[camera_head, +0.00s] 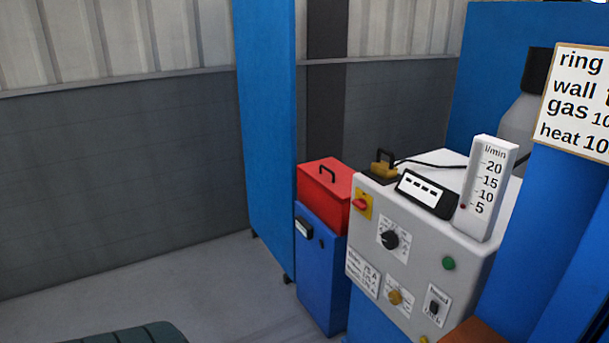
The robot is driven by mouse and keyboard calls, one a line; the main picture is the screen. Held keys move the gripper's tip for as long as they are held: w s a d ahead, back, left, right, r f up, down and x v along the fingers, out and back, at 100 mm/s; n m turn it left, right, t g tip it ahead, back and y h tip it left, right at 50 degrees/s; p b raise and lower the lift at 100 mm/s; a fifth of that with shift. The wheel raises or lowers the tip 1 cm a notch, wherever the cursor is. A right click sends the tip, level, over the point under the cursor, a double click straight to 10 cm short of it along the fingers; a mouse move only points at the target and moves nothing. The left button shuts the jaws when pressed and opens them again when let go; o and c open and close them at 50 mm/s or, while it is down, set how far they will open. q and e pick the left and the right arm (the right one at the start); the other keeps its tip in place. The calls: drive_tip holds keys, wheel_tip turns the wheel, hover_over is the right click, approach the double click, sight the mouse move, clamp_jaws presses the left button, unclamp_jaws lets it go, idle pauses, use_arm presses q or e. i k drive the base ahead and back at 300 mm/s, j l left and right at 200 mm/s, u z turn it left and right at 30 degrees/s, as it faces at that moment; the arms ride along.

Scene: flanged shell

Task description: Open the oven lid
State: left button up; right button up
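The oven (322,270) is a blue upright box left of the white machine, with a small dark-framed panel and a dark knob on its front. The lid's right side is partly hidden behind the machine. Neither of my grippers is in view, and nothing touches the lid or its handle.
A white machine (412,245) with knobs stands right of the oven, bearing a flow gauge (485,188). A tall blue panel (265,130) stands behind the oven. A dark green ridged object (130,335) shows at the bottom edge. Grey floor (190,290) at left is clear.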

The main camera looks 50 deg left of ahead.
sight(333, 176)
drive_tip(key=u, duration=1.45)
